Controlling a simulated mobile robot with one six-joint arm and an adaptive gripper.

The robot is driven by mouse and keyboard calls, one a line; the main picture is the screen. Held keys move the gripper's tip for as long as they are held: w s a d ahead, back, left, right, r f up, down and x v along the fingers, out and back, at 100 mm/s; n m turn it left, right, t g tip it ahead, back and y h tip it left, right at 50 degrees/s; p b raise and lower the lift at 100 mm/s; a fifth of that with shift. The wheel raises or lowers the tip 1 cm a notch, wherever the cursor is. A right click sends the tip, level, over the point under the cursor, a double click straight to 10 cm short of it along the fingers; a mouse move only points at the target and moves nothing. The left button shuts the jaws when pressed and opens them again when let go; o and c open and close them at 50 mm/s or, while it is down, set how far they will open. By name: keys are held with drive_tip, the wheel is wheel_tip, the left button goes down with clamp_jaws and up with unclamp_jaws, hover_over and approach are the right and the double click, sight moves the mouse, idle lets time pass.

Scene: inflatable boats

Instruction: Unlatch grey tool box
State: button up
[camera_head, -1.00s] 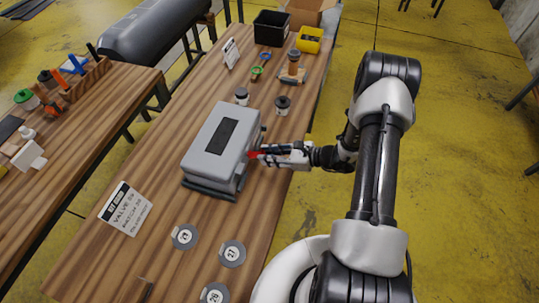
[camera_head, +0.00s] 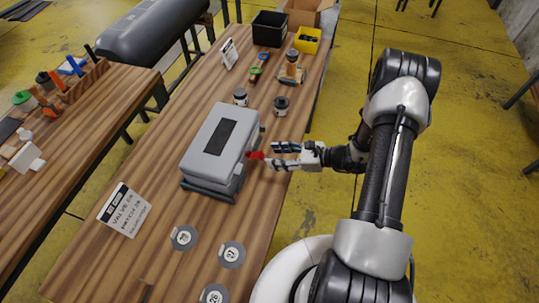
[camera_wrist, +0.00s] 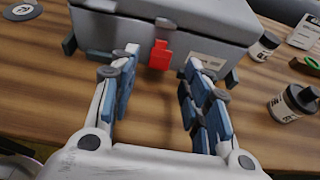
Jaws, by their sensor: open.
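The grey tool box (camera_head: 215,147) sits on the wooden table in the head view, its lid down, with a dark panel on top. It also fills the top of the wrist view (camera_wrist: 205,22). A red latch (camera_wrist: 160,55) hangs on its front side, tilted outward at its lower end as far as I can tell; it shows in the head view as a red spot (camera_head: 255,155). My gripper (camera_head: 272,156) is open and empty, to the right of the box. In the wrist view its fingers (camera_wrist: 158,78) stand to either side of the latch, short of it.
Two small jars (camera_head: 240,96) (camera_head: 281,105) stand behind the box. A white sign (camera_head: 124,209) and round numbered discs (camera_head: 232,254) lie in front. A black bin (camera_head: 270,28) and yellow bin (camera_head: 307,40) are at the far end.

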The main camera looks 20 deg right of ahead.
drive_tip(key=v, duration=0.8)
drive_tip(key=shift+d, duration=0.15)
drive_tip(key=shift+r, duration=0.1)
drive_tip(key=s+a+r+n+g+h, duration=0.2)
drive_tip(key=s+a+r+n+g, duration=0.2)
drive_tip(key=a+r+n, duration=0.4)
drive_tip(key=s+a+r+n+g+h, duration=0.1)
drive_tip(key=s+a+r+n+g, duration=0.2)
drive_tip(key=r+n, duration=0.5)
drive_tip(key=s+r+n+t+h, duration=0.3)
drive_tip(key=s+r+n+h, duration=0.5)
drive_tip(key=s+r, duration=0.4)
drive_tip(key=shift+s+a+r+n+t+b, duration=0.2)
drive_tip(key=shift+a+r+n+t+b, duration=0.15)
drive_tip(key=shift+r+n, duration=0.2)
